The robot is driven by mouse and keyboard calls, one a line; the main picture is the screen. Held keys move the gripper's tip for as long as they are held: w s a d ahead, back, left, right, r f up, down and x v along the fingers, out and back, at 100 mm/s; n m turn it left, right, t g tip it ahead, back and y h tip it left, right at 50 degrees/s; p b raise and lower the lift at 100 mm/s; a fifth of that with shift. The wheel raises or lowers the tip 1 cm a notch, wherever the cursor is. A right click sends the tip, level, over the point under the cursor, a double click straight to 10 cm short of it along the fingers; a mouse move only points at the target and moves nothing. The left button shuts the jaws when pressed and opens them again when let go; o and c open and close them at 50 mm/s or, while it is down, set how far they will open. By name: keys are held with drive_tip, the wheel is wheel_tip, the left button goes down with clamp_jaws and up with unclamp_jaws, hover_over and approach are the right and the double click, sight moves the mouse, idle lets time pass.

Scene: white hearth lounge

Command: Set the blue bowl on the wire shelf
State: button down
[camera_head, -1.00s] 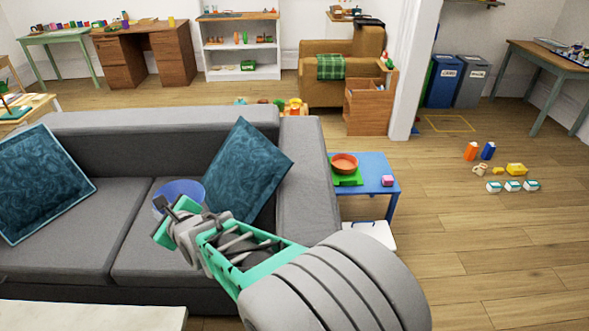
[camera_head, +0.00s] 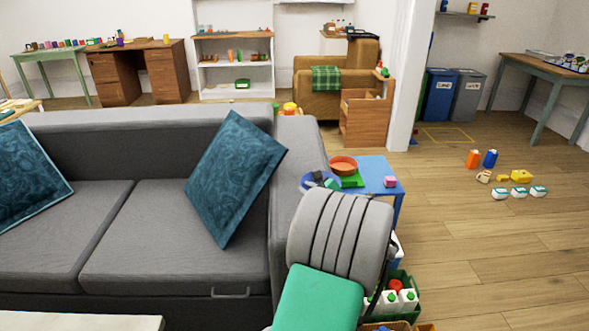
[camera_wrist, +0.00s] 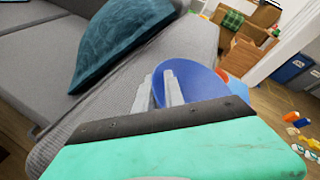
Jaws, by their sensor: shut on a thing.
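The blue bowl (camera_wrist: 205,82) is held at its rim between the pale fingers of my gripper (camera_wrist: 168,86) in the wrist view. In the head view, part of the bowl (camera_head: 306,182) shows beside my gripper (camera_head: 324,181), near the left edge of the blue side table; my arm hides much of both. The bowl overlaps the table in the picture, and I cannot tell whether it touches it. I cannot make out a wire shelf in either view.
The blue side table (camera_head: 376,170) bears an orange bowl (camera_head: 343,164), a green block and a pink block (camera_head: 390,182). The grey sofa (camera_head: 180,240) is close on the left. A crate of bottles (camera_head: 402,283) stands below.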

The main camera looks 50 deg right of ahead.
drive_tip(key=w+d+b, duration=0.1)
drive_tip(key=w+d, duration=0.1)
drive_tip(key=w, duration=0.2)
drive_tip(key=w+d, duration=0.2)
drive_tip(key=w, duration=0.2)
drive_tip(key=w+d+b, duration=0.1)
drive_tip(key=w+d, duration=0.2)
drive_tip(key=w, duration=0.1)
drive_tip(key=shift+d+f+b, duration=0.1)
drive_tip(key=shift+b, duration=0.25)
drive_tip(key=shift+w+d+f, duration=0.1)
drive_tip(key=shift+w+d, duration=0.25)
drive_tip(key=shift+w, duration=0.4)
drive_tip(key=shift+s+f+b, duration=0.2)
drive_tip(key=shift+f+b, duration=0.25)
drive_tip(key=shift+f, duration=0.2)
drive_tip(key=shift+r, duration=0.1)
drive_tip(key=c, duration=1.4)
unclamp_jaws()
drive_tip(key=shift+a, duration=0.1)
